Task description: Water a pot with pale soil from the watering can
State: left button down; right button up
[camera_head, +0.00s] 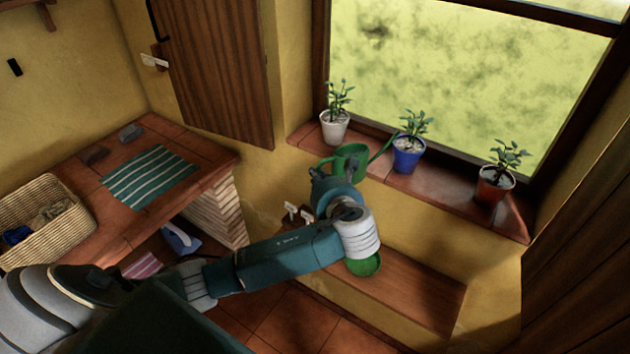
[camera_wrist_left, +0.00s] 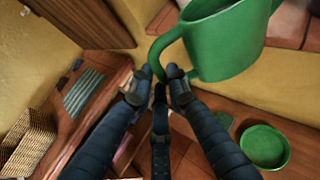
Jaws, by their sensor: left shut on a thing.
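My left gripper (camera_head: 332,180) is shut on the handle of the green watering can (camera_head: 352,160). In the left wrist view the fingertips (camera_wrist_left: 160,86) close around the handle, and the can (camera_wrist_left: 225,42) hangs up and right of them. In the head view the can is just in front of the window sill, its spout reaching right toward the blue pot (camera_head: 408,158). A white pot (camera_head: 334,128) stands on the sill to the left and a terracotta pot (camera_head: 493,186) to the right. Each holds a leafy plant. My right gripper is out of view.
A green dish (camera_wrist_left: 265,147) is on the wooden bench (camera_head: 430,290) below the sill, partly hidden by my arm in the head view. A tiled counter (camera_head: 205,150) on the left holds a striped cloth (camera_head: 150,178) and a wicker basket (camera_head: 75,235). A wooden shutter (camera_head: 215,70) hangs above.

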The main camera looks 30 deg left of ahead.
pick_arm(q)
jog(key=shift+m+g+y, duration=0.3)
jog(key=shift+m+g, duration=0.2)
jog(key=shift+m, duration=0.1)
jog(key=shift+w+d+r+p, duration=0.15)
jog(key=shift+w+r, duration=0.05)
jog(key=shift+r, duration=0.45)
jog(key=shift+w+d+r+p, duration=0.1)
jog(key=shift+w+r+p, duration=0.15)
jog(key=shift+r, duration=0.45)
jog(key=shift+w+d+r+p, duration=0.1)
jog(key=shift+w+d+r, duration=0.1)
jog(key=shift+r, duration=0.45)
notch_tip(320, 180, up, 10)
jog(key=m+g+y+p, duration=0.1)
jog(key=m+g+p, duration=0.1)
jog(key=m+p, duration=0.1)
send_over(323, 163)
jog(key=d, duration=0.2)
jog(key=shift+w+r+m, duration=0.15)
jog(key=shift+w+r, duration=0.15)
jog(key=shift+r, duration=0.25)
jog(key=shift+w+r+m, duration=0.15)
jog(key=shift+w+r, duration=0.1)
jog(key=shift+r, duration=0.25)
dwell(1.1)
jog(key=shift+r+y, duration=0.1)
jog(key=shift+y, duration=0.2)
